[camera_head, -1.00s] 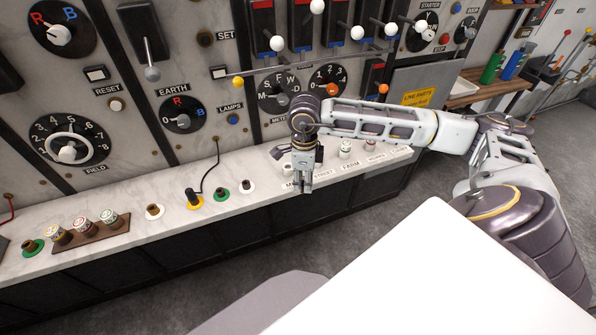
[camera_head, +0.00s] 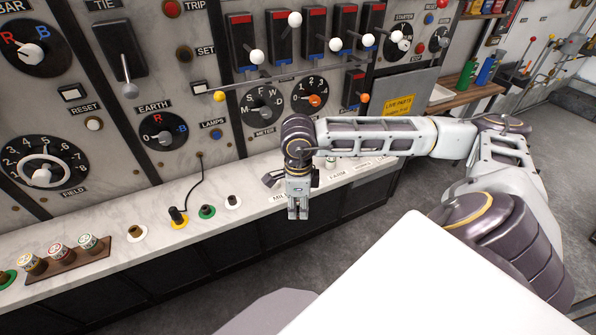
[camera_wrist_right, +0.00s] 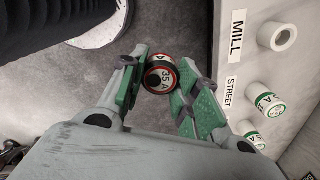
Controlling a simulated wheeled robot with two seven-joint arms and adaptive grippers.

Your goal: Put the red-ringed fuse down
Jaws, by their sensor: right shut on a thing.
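My right gripper (camera_head: 298,212) is in front of the ledge's front edge, near the MILL label. In the right wrist view its green-padded fingers (camera_wrist_right: 158,92) are shut on the red-ringed fuse (camera_wrist_right: 160,77), marked 35 A, with grey floor behind it. In the head view I cannot make out the held fuse. In the right wrist view the white MILL holder (camera_wrist_right: 277,36) shows an open end with no fuse in it. Green-ringed fuses (camera_wrist_right: 266,103) sit in the holders beyond it, by the STREET label (camera_wrist_right: 229,93). My left gripper is not in view.
A wooden rack (camera_head: 68,264) with three fuses stands on the pale ledge (camera_head: 130,262) at left. Coloured sockets (camera_head: 207,212) and a black plug with a cable (camera_head: 178,216) lie between. Switch levers (camera_head: 256,57) jut from the panel above. Open floor lies in front.

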